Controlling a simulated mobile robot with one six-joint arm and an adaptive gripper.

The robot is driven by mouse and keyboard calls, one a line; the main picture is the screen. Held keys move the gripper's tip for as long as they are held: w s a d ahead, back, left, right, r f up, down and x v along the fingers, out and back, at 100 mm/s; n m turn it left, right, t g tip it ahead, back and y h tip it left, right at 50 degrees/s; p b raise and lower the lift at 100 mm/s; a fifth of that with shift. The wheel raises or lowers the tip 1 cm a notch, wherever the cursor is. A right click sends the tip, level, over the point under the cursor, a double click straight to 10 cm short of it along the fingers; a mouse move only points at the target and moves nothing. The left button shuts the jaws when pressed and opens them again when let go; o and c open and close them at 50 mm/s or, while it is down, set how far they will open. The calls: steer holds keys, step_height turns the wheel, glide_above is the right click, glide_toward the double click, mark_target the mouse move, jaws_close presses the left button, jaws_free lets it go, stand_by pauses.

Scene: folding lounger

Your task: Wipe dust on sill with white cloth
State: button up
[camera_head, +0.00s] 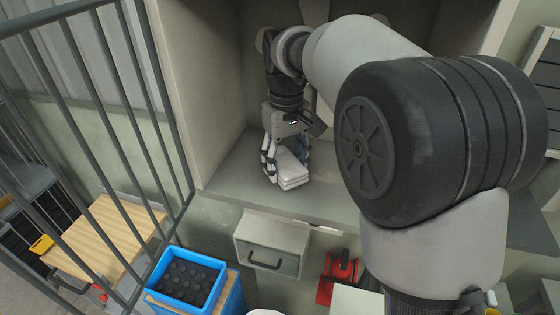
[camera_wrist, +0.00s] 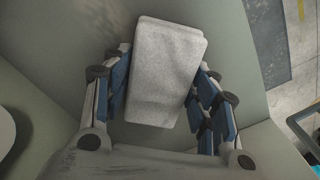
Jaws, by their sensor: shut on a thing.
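My gripper (camera_head: 287,160) is shut on a folded white cloth (camera_head: 291,176), with a finger along each side. It is low over the grey sill (camera_head: 330,200) in the recess, towards the left side. In the wrist view the cloth (camera_wrist: 165,75) sits between the blue finger pads of my gripper (camera_wrist: 165,95). Its underside is hidden, so I cannot tell if it touches the sill. I cannot make out distinct dust on the sill in the head view; my arm covers its right part.
A grey drawer (camera_head: 272,245) with a dark handle hangs below the sill. A blue crate (camera_head: 190,278) with dark round items stands lower left. A red object (camera_head: 340,275) is below the sill. Metal bars (camera_head: 110,110) stand at the left. The recess wall rises beside my gripper.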

mark_target(299, 165)
steer(key=shift+s+d+f+b, duration=0.1)
steer(key=shift+s+d+b, duration=0.2)
steer(key=shift+d, duration=0.45)
steer(key=shift+s+d+f+b, duration=0.1)
steer(key=shift+s+d, duration=0.25)
steer(key=shift+d, duration=0.4)
steer(key=shift+s+d+r, duration=0.1)
steer(key=shift+s+d, duration=0.25)
steer(key=shift+d, duration=0.7)
steer(key=shift+s+d+r, duration=0.1)
steer(key=shift+s+d, duration=0.25)
steer(key=shift+d, duration=0.75)
steer(key=shift+s+d, duration=0.35)
steer(key=shift+d, duration=0.7)
steer(key=shift+s+d, duration=0.25)
steer(key=shift+d, duration=0.45)
steer(key=shift+s+d, duration=0.25)
steer(key=shift+d, duration=0.45)
steer(key=shift+f, duration=0.1)
steer(key=shift+a, duration=0.2)
